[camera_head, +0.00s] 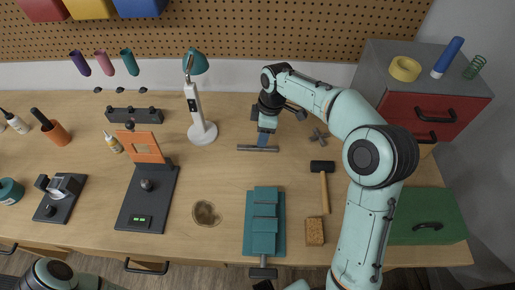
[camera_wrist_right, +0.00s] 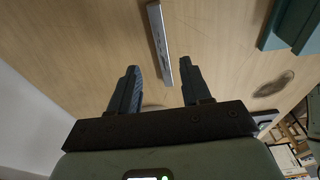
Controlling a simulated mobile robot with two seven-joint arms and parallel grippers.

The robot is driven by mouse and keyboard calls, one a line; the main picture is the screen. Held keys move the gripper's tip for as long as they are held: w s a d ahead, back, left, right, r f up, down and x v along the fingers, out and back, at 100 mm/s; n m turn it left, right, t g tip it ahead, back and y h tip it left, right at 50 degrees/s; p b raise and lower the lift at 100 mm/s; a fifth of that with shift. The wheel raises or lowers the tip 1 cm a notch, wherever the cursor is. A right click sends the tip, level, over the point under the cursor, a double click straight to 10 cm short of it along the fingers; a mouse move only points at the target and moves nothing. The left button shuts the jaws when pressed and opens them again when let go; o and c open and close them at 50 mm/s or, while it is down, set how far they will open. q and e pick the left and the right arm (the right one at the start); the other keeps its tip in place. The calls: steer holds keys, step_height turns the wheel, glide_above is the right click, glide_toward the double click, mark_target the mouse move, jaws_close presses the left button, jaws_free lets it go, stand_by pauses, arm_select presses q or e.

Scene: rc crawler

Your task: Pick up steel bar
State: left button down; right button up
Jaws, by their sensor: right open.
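The steel bar (camera_head: 258,149) is a thin grey bar lying on the wooden table (camera_head: 330,250), just in front of my right gripper in the head view. My right gripper (camera_head: 266,127) hangs over the table, partly hidden by its own wrist. In the right wrist view, my right gripper (camera_wrist_right: 160,68) is open and empty, with its two dark fingers apart. The steel bar (camera_wrist_right: 158,45) there runs lengthwise, its near end showing between the fingertips. I cannot tell the height between fingers and bar. My left gripper is out of view; only part of my left arm shows at bottom left.
A teal vise (camera_head: 264,222) stands at the front, with a hammer (camera_head: 325,185) and a sponge (camera_head: 315,232) to its right. A white lamp (camera_head: 200,125) stands left of the bar. A red drawer cabinet (camera_head: 425,112) and green box (camera_head: 430,215) are at the right.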

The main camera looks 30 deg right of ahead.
mark_target(258, 148)
steer(key=shift+w+a+f, duration=0.1)
steer(key=shift+a+f, duration=0.1)
steer(key=shift+f, duration=0.7)
steer(key=shift+a+f, duration=0.2)
steer(key=shift+f, duration=0.65)
steer(key=shift+w+a+f, duration=0.1)
steer(key=shift+a+f, duration=0.1)
steer(key=shift+f, duration=0.7)
jaws_close()
